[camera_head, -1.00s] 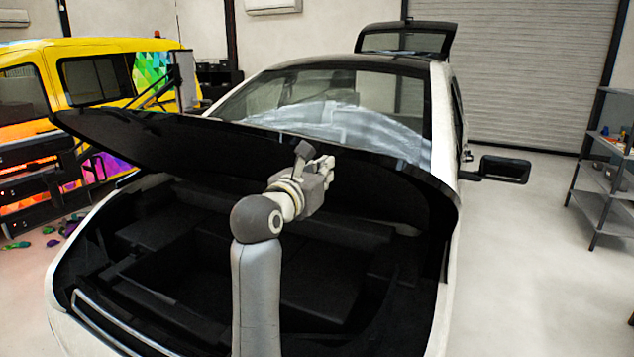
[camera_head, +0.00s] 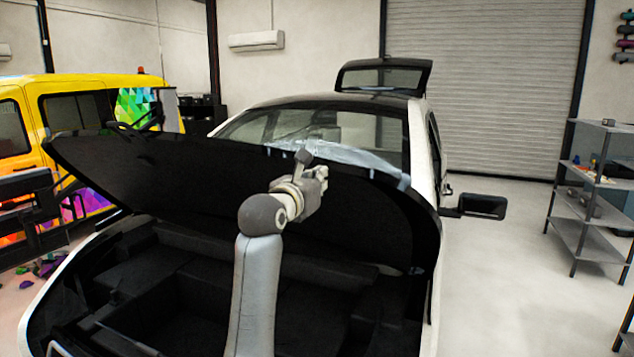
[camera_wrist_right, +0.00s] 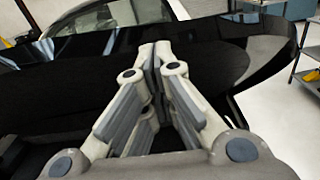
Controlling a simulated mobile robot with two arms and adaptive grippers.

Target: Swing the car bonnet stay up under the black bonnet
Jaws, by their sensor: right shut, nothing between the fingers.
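The black bonnet (camera_head: 200,175) is raised at a slant over the engine bay (camera_head: 200,285), its dark underside showing. The stay cannot be made out with certainty; a small piece of pale bar (camera_head: 58,350) shows at the bottom left of the head view, by the bay's front edge. My right gripper (camera_head: 318,174) is in front of the bonnet, above the bay. In the right wrist view my right gripper (camera_wrist_right: 156,55) has its fingertips together, empty, with the dark bonnet (camera_wrist_right: 220,62) beyond. Whether it touches the bonnet cannot be told.
The white car's windscreen (camera_head: 310,130) is behind the bonnet, and its mirror (camera_head: 482,206) juts out at right. A yellow van (camera_head: 85,110) stands at left. A grey shelf (camera_head: 590,205) stands at right, with clear floor (camera_head: 500,290) between it and the car.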

